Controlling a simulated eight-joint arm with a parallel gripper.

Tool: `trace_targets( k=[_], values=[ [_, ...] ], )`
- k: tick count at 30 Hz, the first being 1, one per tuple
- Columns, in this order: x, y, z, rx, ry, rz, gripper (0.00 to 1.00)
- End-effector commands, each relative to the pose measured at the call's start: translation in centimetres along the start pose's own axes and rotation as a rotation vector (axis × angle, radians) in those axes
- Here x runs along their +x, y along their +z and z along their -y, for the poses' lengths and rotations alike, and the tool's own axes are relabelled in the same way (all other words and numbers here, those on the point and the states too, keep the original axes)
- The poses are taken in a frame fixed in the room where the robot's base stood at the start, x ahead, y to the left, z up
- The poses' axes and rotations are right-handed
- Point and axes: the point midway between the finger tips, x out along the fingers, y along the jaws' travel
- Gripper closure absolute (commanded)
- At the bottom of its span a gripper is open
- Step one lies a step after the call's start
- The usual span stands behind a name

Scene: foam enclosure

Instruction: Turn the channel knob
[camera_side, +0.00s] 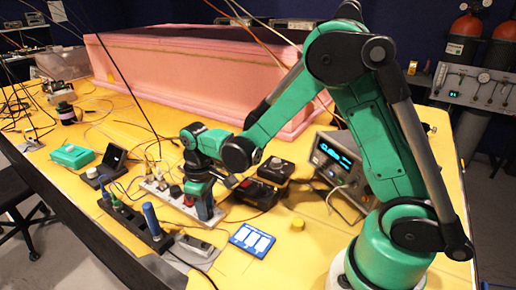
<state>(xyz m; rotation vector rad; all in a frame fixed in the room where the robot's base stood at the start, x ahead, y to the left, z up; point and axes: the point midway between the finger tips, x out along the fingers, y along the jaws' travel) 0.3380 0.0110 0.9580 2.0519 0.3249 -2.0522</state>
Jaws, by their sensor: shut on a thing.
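My gripper (197,190) points down over the right end of a pale strip-shaped panel (155,187) on the yellow table. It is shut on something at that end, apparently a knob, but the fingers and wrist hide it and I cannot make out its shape. A small dark knob (175,191) stands on the panel just left of my gripper. Several thin plugs and leads rise from the panel's left part. I cannot tell from this view which knob is the channel knob.
A black strip with a blue cylinder (151,220) stands front left. A blue and white card (252,240) lies front right. A black box (258,192) and a meter with a lit display (338,157) stand to the right. A pink foam enclosure (185,80) fills the back. Cables cross the table.

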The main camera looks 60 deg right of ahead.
Motion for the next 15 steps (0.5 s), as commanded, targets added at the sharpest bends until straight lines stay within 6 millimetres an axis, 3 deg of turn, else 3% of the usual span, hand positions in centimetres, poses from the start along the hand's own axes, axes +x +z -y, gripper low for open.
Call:
trace_targets(
  k=[15],
  values=[
    [-0.03,0.01,0.00,-0.039,0.000,0.001,1.00]
  ],
)
